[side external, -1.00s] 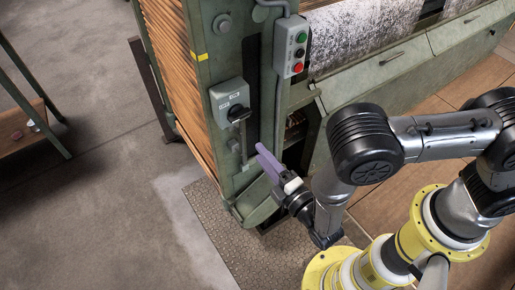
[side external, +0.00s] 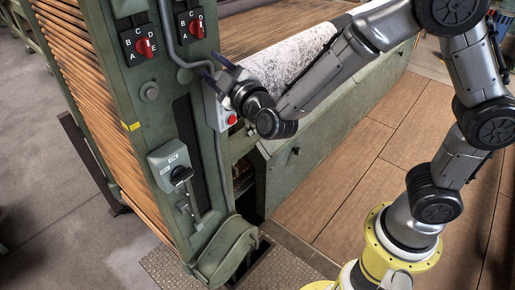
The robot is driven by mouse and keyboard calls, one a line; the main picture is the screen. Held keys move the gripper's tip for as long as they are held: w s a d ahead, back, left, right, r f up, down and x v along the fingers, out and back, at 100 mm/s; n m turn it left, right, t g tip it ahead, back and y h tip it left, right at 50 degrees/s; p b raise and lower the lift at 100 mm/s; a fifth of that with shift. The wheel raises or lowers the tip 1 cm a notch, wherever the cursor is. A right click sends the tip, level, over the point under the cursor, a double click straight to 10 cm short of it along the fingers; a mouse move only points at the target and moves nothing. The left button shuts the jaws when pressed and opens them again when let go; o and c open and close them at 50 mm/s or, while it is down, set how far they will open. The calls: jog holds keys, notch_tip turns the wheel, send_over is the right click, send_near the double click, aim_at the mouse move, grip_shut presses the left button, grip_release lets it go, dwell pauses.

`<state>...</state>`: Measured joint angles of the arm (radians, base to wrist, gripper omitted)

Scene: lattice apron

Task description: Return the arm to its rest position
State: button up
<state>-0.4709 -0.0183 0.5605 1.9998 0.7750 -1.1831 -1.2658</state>
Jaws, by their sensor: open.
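My gripper (side external: 213,69) is open, with its two slim purple-blue fingers apart and nothing between them. It is raised in front of the push-button box (side external: 222,112) on the green machine post (side external: 160,110). The gripper covers the upper part of that box, and the red button (side external: 231,119) shows just below it. I cannot tell whether the fingers touch the box. My arm reaches in from the right, bent high above its yellow base.
Two rotary selectors with red knobs (side external: 143,45) (side external: 196,27) sit high on the post. A grey switch box (side external: 168,165) with a downward lever is lower down. A speckled fabric roll (side external: 290,58) lies behind my wrist.

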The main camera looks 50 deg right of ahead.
jog(key=s+d+r+m+g+y, duration=0.2)
jog(key=s+d+r+y, duration=0.3)
jog(key=s+r, duration=0.55)
jog(key=s+d+f+m+g, duration=0.1)
jog(key=s+f+g, duration=0.4)
jog(key=s, duration=0.6)
jog(key=s+d+f+m+g, duration=0.2)
jog(key=s+f+m+g, duration=0.2)
jog(key=s+f, duration=0.6)
jog(key=shift+s+d+g+h, duration=0.3)
jog(key=shift+s+g+h, duration=0.1)
jog(key=shift+g, duration=0.5)
